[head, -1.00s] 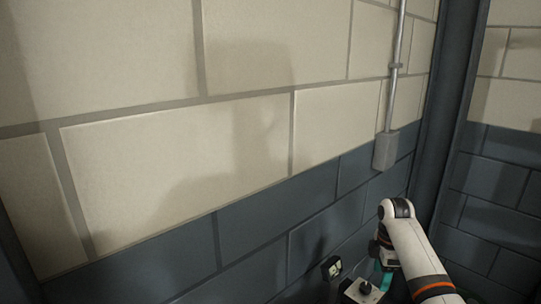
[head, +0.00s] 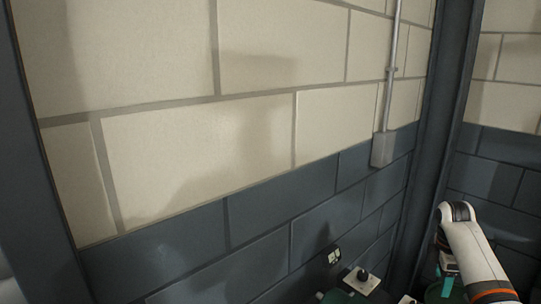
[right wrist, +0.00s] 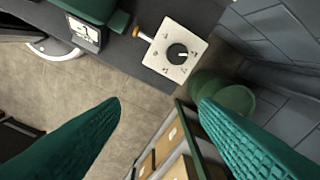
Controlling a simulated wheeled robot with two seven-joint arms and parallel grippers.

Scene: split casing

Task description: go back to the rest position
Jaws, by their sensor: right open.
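In the head view my right arm stands at the lower right, and the gripper end is only partly visible at the bottom edge. My left gripper is not in view.
A white plate with a black knob (right wrist: 178,52) sits on a dark surface beyond the fingers; it also shows in the head view (head: 361,281). A green part (right wrist: 95,10) is beside it. Cardboard boxes (right wrist: 172,142) stand lower down. A block wall (head: 200,150) fills the head view.

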